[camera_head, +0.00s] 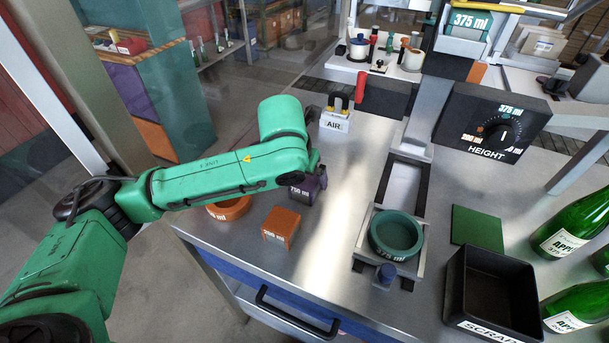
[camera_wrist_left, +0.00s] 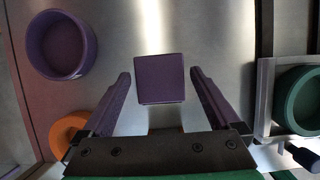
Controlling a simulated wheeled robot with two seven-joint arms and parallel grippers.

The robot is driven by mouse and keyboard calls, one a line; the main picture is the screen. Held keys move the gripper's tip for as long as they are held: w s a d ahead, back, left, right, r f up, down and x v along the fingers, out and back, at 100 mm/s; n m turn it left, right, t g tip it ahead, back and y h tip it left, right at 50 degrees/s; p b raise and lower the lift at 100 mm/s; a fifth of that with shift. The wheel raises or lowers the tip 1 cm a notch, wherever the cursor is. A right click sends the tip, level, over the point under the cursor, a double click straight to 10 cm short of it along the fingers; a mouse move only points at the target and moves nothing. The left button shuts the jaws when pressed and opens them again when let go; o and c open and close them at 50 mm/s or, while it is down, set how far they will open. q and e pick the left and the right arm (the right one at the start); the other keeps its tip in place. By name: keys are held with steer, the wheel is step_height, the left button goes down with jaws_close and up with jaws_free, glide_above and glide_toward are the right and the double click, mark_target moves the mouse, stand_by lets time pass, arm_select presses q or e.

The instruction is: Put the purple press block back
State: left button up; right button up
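The purple press block (camera_head: 303,192), marked 750 ml, stands on the steel table beside the orange block, partly hidden by my left arm. In the left wrist view its square top (camera_wrist_left: 159,79) shows between the fingertips, with a clear gap on each side. My left gripper (camera_wrist_left: 160,88) is open above it and points down. In the head view this gripper (camera_head: 320,178) is mostly hidden behind its own green wrist. My right gripper is not in view.
An orange block (camera_head: 281,227) and orange ring (camera_head: 229,209) are nearby. A purple ring (camera_wrist_left: 62,45) shows in the wrist view. A teal ring (camera_head: 396,236) sits in the slide fixture. A black scrap bin (camera_head: 455,282), green pad (camera_head: 477,226) and green bottles (camera_head: 572,224) stand right.

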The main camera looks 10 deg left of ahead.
arm_select(q)
steer(key=v, duration=1.2)
steer(key=shift+r, duration=0.1)
